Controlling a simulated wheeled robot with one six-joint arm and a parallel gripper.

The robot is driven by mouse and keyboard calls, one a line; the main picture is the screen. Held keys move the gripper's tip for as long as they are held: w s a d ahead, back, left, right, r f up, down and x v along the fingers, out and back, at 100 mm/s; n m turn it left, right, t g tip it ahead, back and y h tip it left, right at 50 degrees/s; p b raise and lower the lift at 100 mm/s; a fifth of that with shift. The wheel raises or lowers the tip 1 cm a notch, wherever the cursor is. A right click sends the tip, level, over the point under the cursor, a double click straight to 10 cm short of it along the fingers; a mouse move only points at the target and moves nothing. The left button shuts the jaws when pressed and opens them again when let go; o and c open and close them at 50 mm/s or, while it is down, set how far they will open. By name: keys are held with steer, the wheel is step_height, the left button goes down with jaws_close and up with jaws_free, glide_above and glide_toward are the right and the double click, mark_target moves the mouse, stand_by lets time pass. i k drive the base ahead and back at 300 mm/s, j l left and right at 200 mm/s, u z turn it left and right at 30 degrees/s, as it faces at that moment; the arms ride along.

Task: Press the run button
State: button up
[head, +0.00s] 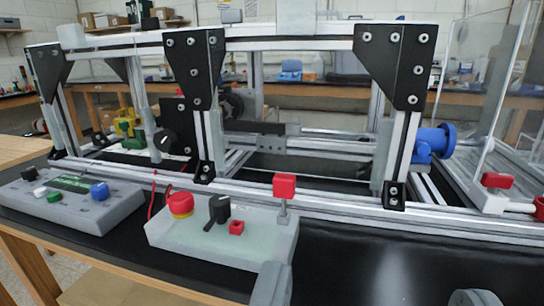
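No button carries a label that I can read as "run". A grey control box (108,212) on the left of the black bench top has a small dark panel and white, black, green (40,192) and blue (99,190) buttons. The left finger overlaps the pale box's front right corner in view.
An aluminium extrusion frame (290,205) with black corner plates stands close behind both boxes. A clear panel (488,85), a blue motor-like part (435,142) and red clamp handles (497,180) are on the right. Bare black bench (375,250) lies right of the pale box.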

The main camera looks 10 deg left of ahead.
mark_target(54, 196)
steer(key=u, duration=1.4)
